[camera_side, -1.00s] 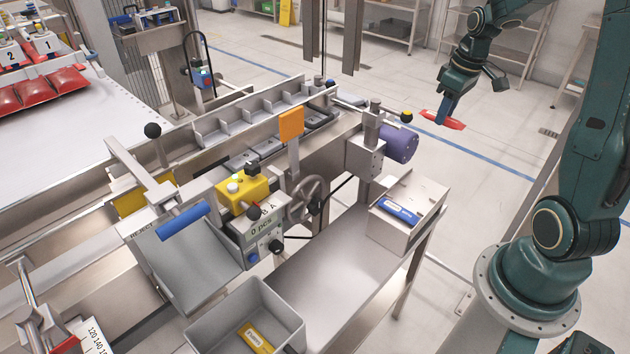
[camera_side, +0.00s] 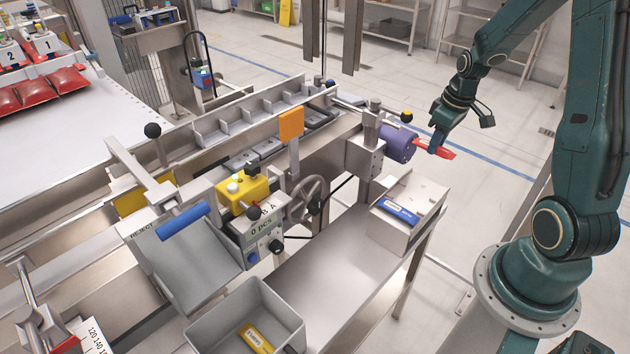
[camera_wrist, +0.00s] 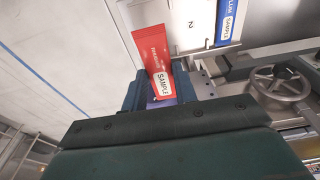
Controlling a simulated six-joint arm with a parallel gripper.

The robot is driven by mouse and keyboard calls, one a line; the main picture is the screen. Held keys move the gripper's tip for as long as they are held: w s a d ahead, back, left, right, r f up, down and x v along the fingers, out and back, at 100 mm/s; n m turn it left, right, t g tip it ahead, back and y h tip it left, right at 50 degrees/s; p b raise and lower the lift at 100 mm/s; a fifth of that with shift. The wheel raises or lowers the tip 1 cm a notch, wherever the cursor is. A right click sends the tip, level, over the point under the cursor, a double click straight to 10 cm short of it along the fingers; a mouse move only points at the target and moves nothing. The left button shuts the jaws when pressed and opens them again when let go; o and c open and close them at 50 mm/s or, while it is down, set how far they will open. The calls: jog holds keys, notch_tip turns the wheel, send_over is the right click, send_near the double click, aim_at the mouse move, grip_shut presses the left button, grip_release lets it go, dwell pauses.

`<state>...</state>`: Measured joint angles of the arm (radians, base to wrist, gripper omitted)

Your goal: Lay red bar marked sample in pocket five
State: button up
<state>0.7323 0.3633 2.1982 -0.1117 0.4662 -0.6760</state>
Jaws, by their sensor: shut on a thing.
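The red bar (camera_side: 443,153) is held in the air at the right, beside the purple motor in the picture. In the wrist view the red bar (camera_wrist: 150,55) shows a white SAMPLE label near the fingers, and its far end sticks out past them. My gripper (camera_side: 435,143) is shut on the bar; its blue fingers (camera_wrist: 162,92) show on either side of it. A row of divided pockets (camera_side: 250,112) runs along the conveyor. No pocket numbers are readable there, so I cannot tell which is five.
A blue bar (camera_side: 399,211) lies on a steel stand. It also shows in the wrist view (camera_wrist: 227,20). A yellow bar (camera_side: 255,338) lies in a grey bin (camera_side: 203,326). A purple motor (camera_side: 397,145), orange plate (camera_side: 291,123) and handwheel (camera_side: 308,199) stand near the conveyor.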

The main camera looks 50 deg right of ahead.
send_over(423, 187)
jog(key=f, duration=0.7)
jog(key=shift+s+f, duration=0.15)
jog(key=shift+s, duration=0.05)
jog(key=shift+f, duration=0.1)
jog(key=shift+f, duration=2.05)
jog(key=shift+f, duration=0.2)
jog(key=o, duration=1)
jog(key=shift+c, duration=0.2)
jog(key=shift+r, duration=0.15)
jog(key=shift+s+r, duration=0.35)
jog(key=shift+r, duration=1.9)
jog(key=shift+s+r, duration=0.4)
jog(key=shift+r, duration=1.8)
jog(key=shift+s+r, duration=0.35)
jog(key=shift+r, duration=1.9)
